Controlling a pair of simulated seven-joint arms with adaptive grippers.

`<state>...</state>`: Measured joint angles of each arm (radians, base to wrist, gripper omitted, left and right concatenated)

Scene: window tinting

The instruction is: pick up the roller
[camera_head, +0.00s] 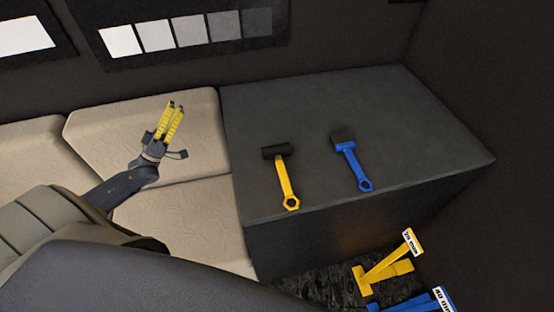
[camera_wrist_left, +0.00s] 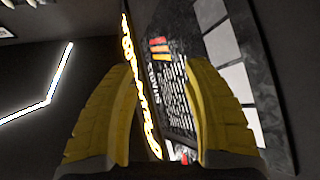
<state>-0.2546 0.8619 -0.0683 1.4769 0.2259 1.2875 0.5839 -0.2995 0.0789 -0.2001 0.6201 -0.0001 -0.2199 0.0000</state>
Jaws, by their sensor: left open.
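The roller (camera_head: 283,177) has a yellow handle with a ring end and a black cylindrical head. It lies on the dark grey box top in the head view, head toward the back. My left gripper (camera_head: 175,105) is left of the roller, over the beige cushions, with its yellow fingers pointing up and away from it. It is open and empty. In the left wrist view its two fingers (camera_wrist_left: 160,110) stand apart with a dark wall panel beyond them. The roller is not in the wrist view. My right gripper is not in view.
A blue-handled tool (camera_head: 353,163) with a dark head lies right of the roller on the dark box (camera_head: 420,115). Yellow (camera_head: 385,272) and blue (camera_head: 425,303) labelled pieces are low at the front right. A panel of grey-shaded swatches (camera_head: 190,32) hangs on the back wall.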

